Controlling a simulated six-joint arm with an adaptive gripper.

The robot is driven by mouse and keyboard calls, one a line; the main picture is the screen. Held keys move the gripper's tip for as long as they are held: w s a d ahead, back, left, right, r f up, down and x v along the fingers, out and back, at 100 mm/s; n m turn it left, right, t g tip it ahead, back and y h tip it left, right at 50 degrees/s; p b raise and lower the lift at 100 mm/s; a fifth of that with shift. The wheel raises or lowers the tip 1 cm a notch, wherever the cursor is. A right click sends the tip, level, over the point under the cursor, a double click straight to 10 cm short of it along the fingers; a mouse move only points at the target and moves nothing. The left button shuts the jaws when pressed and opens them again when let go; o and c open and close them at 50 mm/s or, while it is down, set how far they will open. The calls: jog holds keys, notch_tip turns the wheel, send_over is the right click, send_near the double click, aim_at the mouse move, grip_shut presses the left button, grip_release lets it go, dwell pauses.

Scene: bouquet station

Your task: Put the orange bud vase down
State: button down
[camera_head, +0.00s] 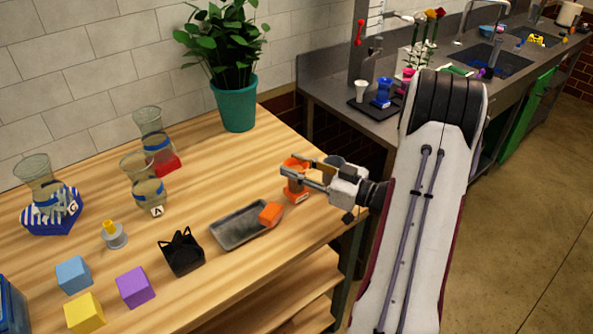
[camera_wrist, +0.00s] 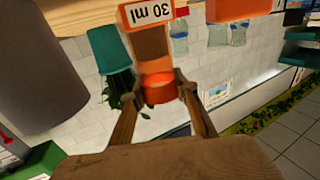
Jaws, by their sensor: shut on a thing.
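The orange bud vase (camera_head: 294,165) is upright near the right edge of the wooden table (camera_head: 215,185), beside a grey tray. My gripper (camera_head: 297,174) reaches in from the right and is shut on the vase's upper body. In the wrist view, the two fingers of my gripper (camera_wrist: 158,93) flank the vase (camera_wrist: 160,87). Its base carries a "30 ml" label (camera_wrist: 152,12). The foot of the vase looks at or just above the wood; I cannot tell whether it touches.
A black holder (camera_head: 181,254), glass vessels (camera_head: 148,192) and coloured cubes (camera_head: 135,287) stand further left. A potted plant (camera_head: 238,105) stands behind. Clear wood lies between plant and tray.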

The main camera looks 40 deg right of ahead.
jog(key=shift+f, duration=0.6)
jog(key=shift+f, duration=0.15)
jog(key=c, duration=1.6)
grip_release()
jog(key=shift+o, duration=0.2)
jog(key=v, duration=1.2)
